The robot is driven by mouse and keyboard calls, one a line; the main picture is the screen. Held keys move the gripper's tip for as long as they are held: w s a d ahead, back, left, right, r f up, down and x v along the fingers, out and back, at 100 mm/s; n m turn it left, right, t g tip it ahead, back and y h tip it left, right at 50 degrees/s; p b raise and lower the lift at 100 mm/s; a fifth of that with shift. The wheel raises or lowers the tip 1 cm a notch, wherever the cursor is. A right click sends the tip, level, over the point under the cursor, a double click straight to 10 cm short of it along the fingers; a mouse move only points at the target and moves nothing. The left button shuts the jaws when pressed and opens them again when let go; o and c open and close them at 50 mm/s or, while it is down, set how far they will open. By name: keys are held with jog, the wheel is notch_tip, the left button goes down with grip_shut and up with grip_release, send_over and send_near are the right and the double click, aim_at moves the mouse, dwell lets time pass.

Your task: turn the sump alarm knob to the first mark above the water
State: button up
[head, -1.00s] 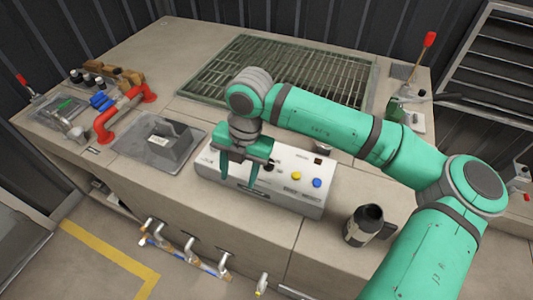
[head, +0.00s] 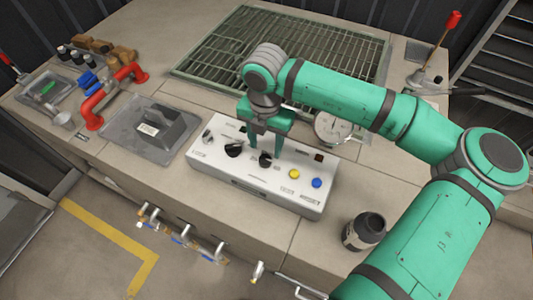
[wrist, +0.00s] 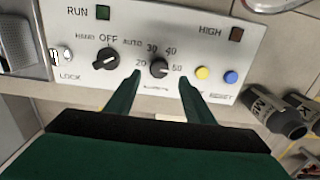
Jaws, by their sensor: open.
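The sump alarm knob (wrist: 158,68) is small and black, on the white control panel (head: 215,170). It also shows in the head view (head: 265,161). Marks 20, 30, 40 and 50 ring it; I cannot tell which one it points to. My gripper (wrist: 160,80) is open and empty, with one green finger on each side of the knob in the wrist view. In the head view my gripper (head: 266,150) hangs over the panel at this knob; I cannot tell whether it touches. No water level is readable.
A larger black HAND-OFF-AUTO knob (wrist: 106,55) sits left of the alarm knob. Yellow (wrist: 202,73) and blue (wrist: 231,77) buttons sit right of it. A round gauge (head: 333,127) stands behind the panel, a dark flask (head: 364,232) at front right. A floor-type grating (head: 225,55) lies behind.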

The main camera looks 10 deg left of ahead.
aim_at(265, 158)
notch_tip(265, 158, down, 5)
jog(key=shift+s+a+f, duration=0.1)
jog(key=shift+s+f, duration=0.05)
jog(key=shift+f, duration=0.6)
jog(key=c, duration=1)
